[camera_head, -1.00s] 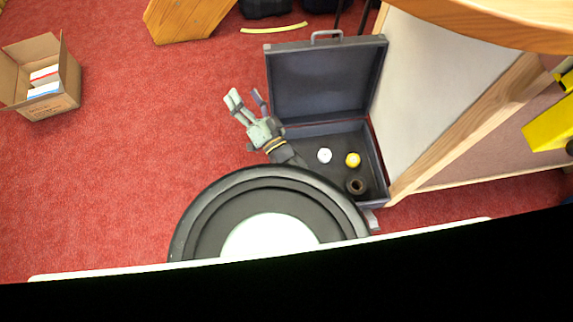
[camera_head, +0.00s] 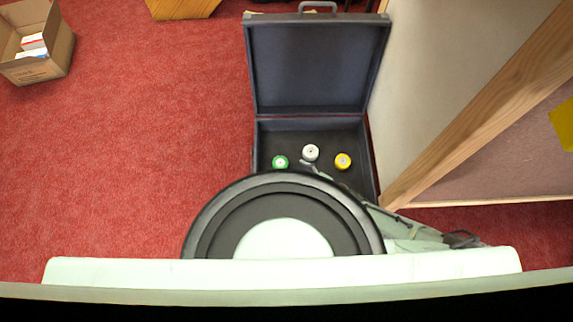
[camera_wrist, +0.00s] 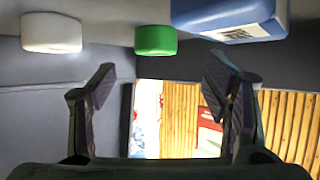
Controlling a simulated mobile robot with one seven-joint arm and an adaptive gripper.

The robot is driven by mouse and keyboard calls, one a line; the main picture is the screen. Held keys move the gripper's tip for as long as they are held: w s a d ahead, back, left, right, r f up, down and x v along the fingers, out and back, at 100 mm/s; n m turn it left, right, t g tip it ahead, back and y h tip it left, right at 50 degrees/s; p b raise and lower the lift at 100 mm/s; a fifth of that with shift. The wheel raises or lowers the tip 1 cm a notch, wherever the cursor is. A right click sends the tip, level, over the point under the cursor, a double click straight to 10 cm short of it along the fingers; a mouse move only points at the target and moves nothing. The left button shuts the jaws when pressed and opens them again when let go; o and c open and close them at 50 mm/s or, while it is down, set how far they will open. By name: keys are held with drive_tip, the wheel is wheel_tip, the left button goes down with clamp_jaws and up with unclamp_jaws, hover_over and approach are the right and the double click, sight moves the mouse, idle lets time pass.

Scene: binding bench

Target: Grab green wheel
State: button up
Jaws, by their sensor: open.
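The green wheel (camera_head: 280,161) lies in the open case, at the left of its base in the head view. In the wrist view the green wheel (camera_wrist: 155,40) is ahead of my gripper (camera_wrist: 160,80), in the gap between the two spread fingers and apart from both. My gripper is open and empty.
A yellow wheel (camera_head: 343,161) is to the right in the case (camera_head: 318,65). The wrist view shows a white wheel (camera_wrist: 51,33) and a blue object (camera_wrist: 230,18) near the green wheel. A wooden panel (camera_head: 480,110) stands right of the case.

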drive_tip(key=b+x, duration=0.1)
drive_tip(key=x, duration=0.6)
drive_tip(key=shift+w+d, duration=0.15)
drive_tip(key=shift+w, duration=0.1)
drive_tip(key=shift+r, duration=0.1)
drive_tip(key=shift+c, duration=0.2)
drive_tip(key=c, duration=1.2)
